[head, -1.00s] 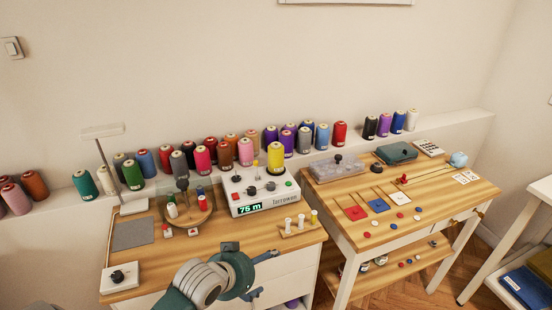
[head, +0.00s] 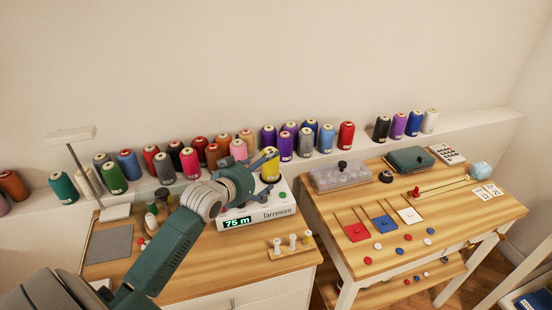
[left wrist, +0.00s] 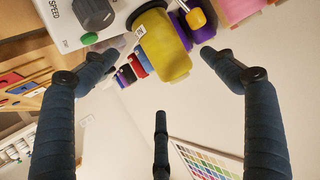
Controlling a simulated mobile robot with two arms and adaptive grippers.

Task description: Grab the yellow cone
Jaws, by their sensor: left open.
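The yellow cone (head: 270,168) of thread stands on top of the white winding machine (head: 262,213), whose display reads 75 m. My left gripper (head: 262,165) is at the left of the cone in the head view, its fingers spread and partly in front of it. In the left wrist view, the yellow cone (left wrist: 165,50) lies ahead, between the tips of the open fingers. I see no clear contact, and nothing is held. My right gripper is in neither current view.
A row of coloured thread cones (head: 286,146) stands on the ledge close behind the machine. A small wooden rack (head: 291,246) with small spools is in front. The right table (head: 345,267) holds a clear box (head: 340,177), a teal case (head: 410,160) and coloured squares.

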